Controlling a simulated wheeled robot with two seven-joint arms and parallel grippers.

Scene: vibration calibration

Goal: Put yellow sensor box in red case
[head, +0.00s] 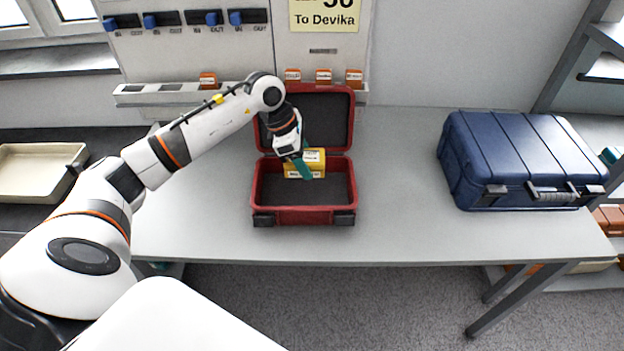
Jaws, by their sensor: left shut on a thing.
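The red case (303,215) stands open on the grey table, its lid raised at the back and its dark padded inside showing. My left gripper (302,165) reaches down over the case from the left, its teal fingers shut on the yellow sensor box (318,157). The box is at the back part of the case's opening, partly hidden by the fingers. I cannot tell whether it touches the case floor. The front part of the case's inside looks empty. My right gripper is not in view.
A closed blue case (520,160) stands on the right of the table (400,235). A wall panel with blue-handled switches and a ledge with small orange-topped items (207,80) are behind. A beige tray (35,170) lies at the far left. The table between the cases is clear.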

